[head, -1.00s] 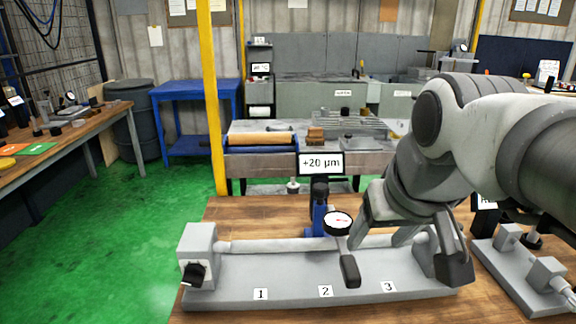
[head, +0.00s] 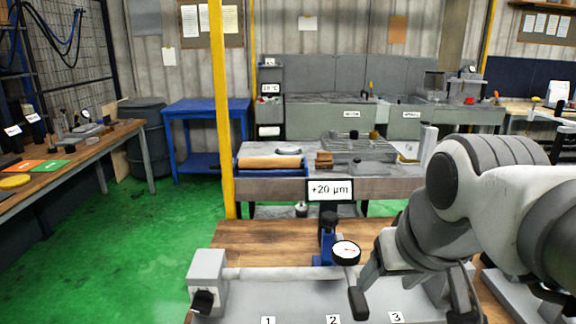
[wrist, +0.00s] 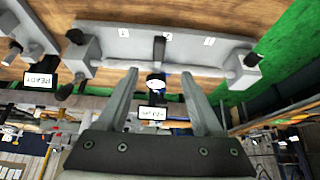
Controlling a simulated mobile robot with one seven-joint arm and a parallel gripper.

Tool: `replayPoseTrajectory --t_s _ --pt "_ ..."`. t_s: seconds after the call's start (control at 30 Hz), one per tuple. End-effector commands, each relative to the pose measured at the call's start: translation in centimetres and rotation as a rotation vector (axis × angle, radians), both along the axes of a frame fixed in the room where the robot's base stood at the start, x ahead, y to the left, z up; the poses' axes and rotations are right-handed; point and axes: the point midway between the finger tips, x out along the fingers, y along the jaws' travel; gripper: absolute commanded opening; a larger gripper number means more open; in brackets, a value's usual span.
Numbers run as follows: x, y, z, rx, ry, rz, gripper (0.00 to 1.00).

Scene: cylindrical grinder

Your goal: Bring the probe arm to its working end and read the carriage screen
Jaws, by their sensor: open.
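The grinder's grey bed (head: 285,300) carries a long pale bar (head: 275,273) and plates marked 1, 2 and 3. A blue carriage (head: 324,250) stands behind the bar, around mark 2. It bears a white dial (head: 346,252) and a black-tipped probe arm (head: 358,300), which hangs in front of the bar between marks 2 and 3. The carriage screen (head: 330,190) reads "+20 µm". My gripper (wrist: 158,73) is open and empty; the dial shows between its fingers in the wrist view. In the head view my arm hides the bar's right end.
A grey headstock (head: 207,270) with a black knob (head: 203,302) stands at the bed's left end. Another fixture (head: 510,295) lies right of my arm. A grey bench (head: 280,185) stands behind. Green floor (head: 130,235) is clear at left.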

Motion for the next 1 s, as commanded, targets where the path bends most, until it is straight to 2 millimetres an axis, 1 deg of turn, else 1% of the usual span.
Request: replayPoseTrajectory --t_s 0.03,0.2,0.33,0.6,1.0 --pt "-0.7 0.1 1.6 0.000 0.001 0.001 0.68" --pt "-2.6 0.2 2.0 -0.001 0.004 0.003 0.68" --pt "-3.5 0.2 1.9 -0.001 0.006 0.002 0.68" --pt "-3.8 0.2 1.3 -0.001 0.007 0.002 0.68" --pt "-3.8 0.2 1.4 -0.001 0.007 0.002 0.68"
